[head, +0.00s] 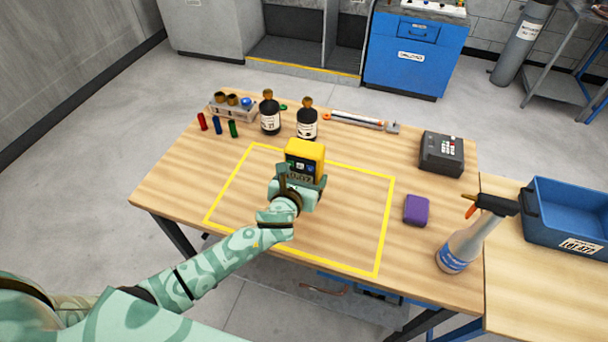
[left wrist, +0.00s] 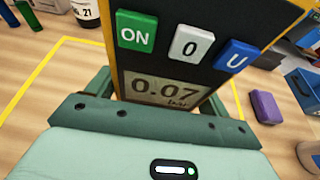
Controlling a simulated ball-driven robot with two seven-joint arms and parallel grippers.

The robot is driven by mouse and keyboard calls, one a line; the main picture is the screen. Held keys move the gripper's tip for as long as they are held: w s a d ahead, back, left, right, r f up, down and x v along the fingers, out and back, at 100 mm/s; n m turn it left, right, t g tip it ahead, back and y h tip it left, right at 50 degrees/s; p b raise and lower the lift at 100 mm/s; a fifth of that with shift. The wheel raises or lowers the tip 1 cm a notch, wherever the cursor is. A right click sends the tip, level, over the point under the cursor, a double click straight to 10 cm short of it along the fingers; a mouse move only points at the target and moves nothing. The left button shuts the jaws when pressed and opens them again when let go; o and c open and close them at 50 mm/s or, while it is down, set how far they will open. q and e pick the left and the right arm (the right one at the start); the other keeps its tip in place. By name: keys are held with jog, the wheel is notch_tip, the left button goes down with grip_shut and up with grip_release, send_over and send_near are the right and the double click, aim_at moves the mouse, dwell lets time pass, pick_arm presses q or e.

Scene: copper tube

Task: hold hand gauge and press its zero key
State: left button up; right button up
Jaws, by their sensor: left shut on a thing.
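The hand gauge (head: 305,152) is a yellow box with a dark face, held over the yellow-taped square on the bench. In the left wrist view its face (left wrist: 222,72) shows a green ON key, a white 0 key (left wrist: 191,42) and a blue U key in a row. Its display (left wrist: 165,92) reads 0.07, with smaller unit letters below. My left gripper (head: 298,180) is shut on the gauge, its fingers at the two sides of the lower part. Whether the gauge touches the bench is hidden. My right gripper is in neither view.
Two dark bottles (head: 269,115) and a rack (head: 232,106) stand behind the gauge. A dark device (head: 441,152), a purple block (head: 416,210) and a spray bottle (head: 462,245) are at the right. A blue bin (head: 570,205) sits at the far right. The taped area is otherwise clear.

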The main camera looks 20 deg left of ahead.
pick_arm(q)
jog(key=shift+f+b, duration=1.85)
jog(key=shift+f, duration=0.7)
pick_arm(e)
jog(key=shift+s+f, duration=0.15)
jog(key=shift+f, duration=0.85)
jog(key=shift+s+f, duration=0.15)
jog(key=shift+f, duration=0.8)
pick_arm(q)
jog(key=shift+s+f, duration=0.1)
jog(key=shift+f, duration=0.1)
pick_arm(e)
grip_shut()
pick_arm(q)
jog(key=shift+s+f, duration=0.1)
